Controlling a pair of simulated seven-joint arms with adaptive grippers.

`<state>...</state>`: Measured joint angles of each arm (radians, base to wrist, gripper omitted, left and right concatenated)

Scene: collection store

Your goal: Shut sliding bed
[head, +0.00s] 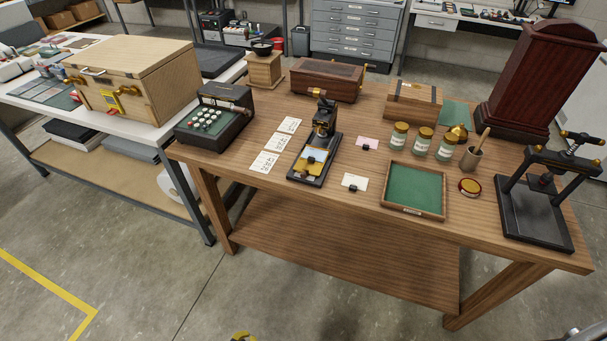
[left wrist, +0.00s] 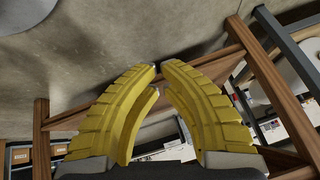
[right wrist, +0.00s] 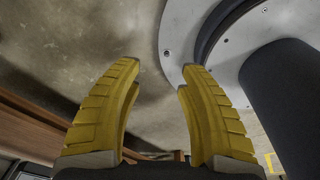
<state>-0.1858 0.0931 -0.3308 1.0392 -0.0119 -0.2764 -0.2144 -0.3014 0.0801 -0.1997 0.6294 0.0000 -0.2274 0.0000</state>
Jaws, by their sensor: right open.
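A small black press (head: 324,122) stands upright near the middle of the wooden table. Its bed, with a yellow plate (head: 310,160) on it, lies on the long black base in front of the press head, toward the table's front edge. A small dark knob or block sits on the plate. A yellow tip of my left gripper (head: 243,337) shows at the bottom edge of the head view. In the left wrist view my left gripper (left wrist: 159,66) has its fingertips almost together, with nothing between them. My right gripper (right wrist: 160,65) is open and empty. Both are away from the press.
Number cards (head: 265,164) lie left of the press, beside a black keyed machine (head: 214,120). Right of it are small cards (head: 355,181), a green-lined tray (head: 413,207), jars (head: 422,142) and a black screw press (head: 535,212). The floor in front is clear.

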